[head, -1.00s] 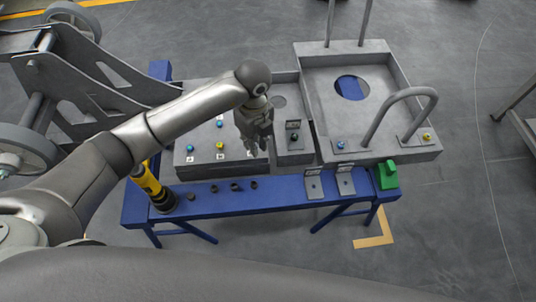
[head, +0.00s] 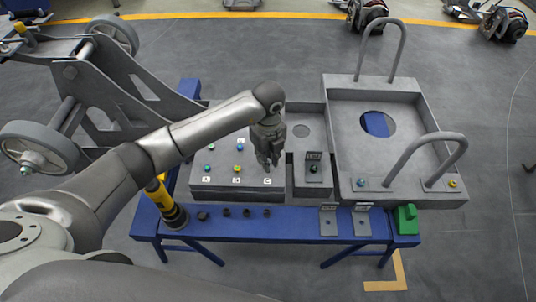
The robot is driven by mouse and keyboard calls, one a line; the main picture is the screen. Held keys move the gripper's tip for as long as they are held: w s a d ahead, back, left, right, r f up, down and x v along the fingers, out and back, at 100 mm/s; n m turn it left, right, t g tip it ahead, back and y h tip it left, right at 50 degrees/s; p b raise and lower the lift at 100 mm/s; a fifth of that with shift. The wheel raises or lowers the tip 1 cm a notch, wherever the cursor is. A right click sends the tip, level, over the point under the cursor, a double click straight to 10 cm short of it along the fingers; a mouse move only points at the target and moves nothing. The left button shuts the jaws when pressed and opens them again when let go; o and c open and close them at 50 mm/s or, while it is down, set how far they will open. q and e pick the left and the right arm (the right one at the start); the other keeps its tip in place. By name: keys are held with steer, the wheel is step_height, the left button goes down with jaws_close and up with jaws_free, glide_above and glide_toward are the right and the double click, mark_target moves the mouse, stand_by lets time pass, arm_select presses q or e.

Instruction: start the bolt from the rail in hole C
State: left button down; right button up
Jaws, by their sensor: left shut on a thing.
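My left gripper (head: 268,160) is over the front right part of the grey chassis block (head: 225,195), just behind the label C (head: 267,182). Its fingers point down and are shut on the bolt, which is hardly visible between them. Hole C is hidden by the fingers, so I cannot tell whether the bolt touches it. Coloured bolt heads sit by the labels A (head: 206,181) and B (head: 237,181), teal and yellow. The blue rail (head: 300,226) runs along the front with several small dark pieces (head: 247,213) on it. My right gripper is not in view.
A black and yellow tool (head: 170,207) stands at the rail's left end. Two grey brackets (head: 328,221) and a green block (head: 406,219) are at its right. A grey tray with tall handles (head: 450,150) stands right of the block. A wheeled frame (head: 105,85) is at left.

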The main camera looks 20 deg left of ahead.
arm_select(q)
steer(key=n, duration=0.3)
steer(key=shift+s+r+p, duration=0.1)
steer(key=shift+p, duration=0.2)
steer(key=shift+r+n+p, duration=0.15)
steer(key=shift+n+p, duration=0.25)
steer(key=shift+n, duration=0.3)
steer(key=n+p, duration=0.3)
steer(key=n, duration=0.1)
steer(key=shift+n, duration=0.3)
steer(key=shift+n+p, duration=0.35)
steer(key=shift+n, duration=0.45)
steer(key=shift+f+n, duration=0.25)
steer(key=shift+n, duration=0.05)
steer(key=shift+f, duration=0.65)
steer(key=shift+f+b, duration=0.5)
